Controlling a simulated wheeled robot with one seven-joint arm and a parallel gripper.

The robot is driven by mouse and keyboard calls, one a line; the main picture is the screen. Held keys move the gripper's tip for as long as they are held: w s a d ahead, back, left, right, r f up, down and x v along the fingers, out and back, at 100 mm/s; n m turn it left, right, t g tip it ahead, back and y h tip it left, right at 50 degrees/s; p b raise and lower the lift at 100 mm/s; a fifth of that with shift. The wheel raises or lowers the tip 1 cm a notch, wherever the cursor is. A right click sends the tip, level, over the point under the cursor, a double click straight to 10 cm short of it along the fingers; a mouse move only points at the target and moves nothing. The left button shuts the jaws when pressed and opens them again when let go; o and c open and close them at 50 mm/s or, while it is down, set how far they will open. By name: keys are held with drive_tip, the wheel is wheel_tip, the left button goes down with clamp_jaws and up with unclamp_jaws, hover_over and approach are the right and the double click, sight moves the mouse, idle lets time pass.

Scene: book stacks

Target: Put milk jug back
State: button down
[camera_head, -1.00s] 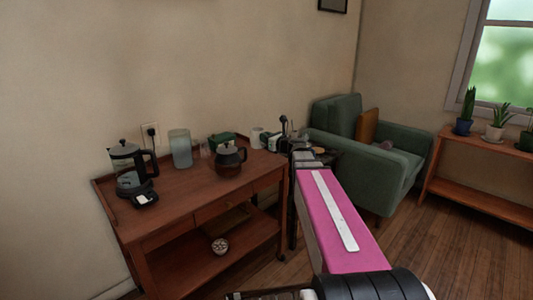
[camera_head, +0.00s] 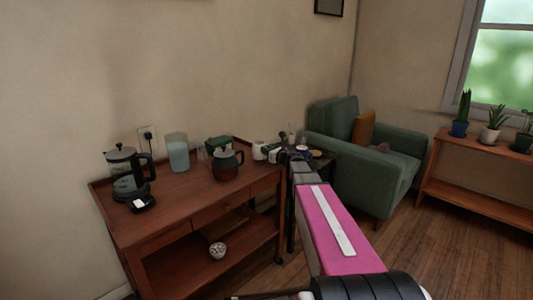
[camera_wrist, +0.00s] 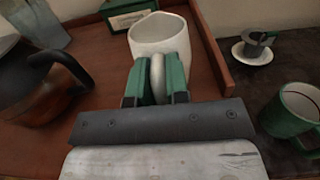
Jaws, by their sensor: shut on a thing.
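The white milk jug (camera_wrist: 158,33) is at the top centre of the wrist view, at the right-hand end of the wooden cart's top. Its handle faces me. My gripper (camera_wrist: 157,85) has green fingers, one on each side of the handle, and is shut on it. In the head view the jug (camera_head: 259,151) shows small, just left of my gripper (camera_head: 279,154). It looks upright. Its base is hidden, so I cannot tell whether it touches the cart top (camera_head: 180,200).
A coffee pot (camera_head: 227,166), glass jar (camera_head: 178,152), green box (camera_head: 217,143) and French press (camera_head: 124,172) stand on the cart. The cart has a raised rim (camera_wrist: 210,48). Right of it, a dark table (camera_wrist: 250,78) holds a green mug (camera_wrist: 296,108) and a small cup on a saucer.

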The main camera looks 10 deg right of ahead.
drive_tip(key=shift+f, duration=0.4)
drive_tip(key=shift+f, duration=0.1)
drive_tip(key=c, duration=1.1)
unclamp_jaws()
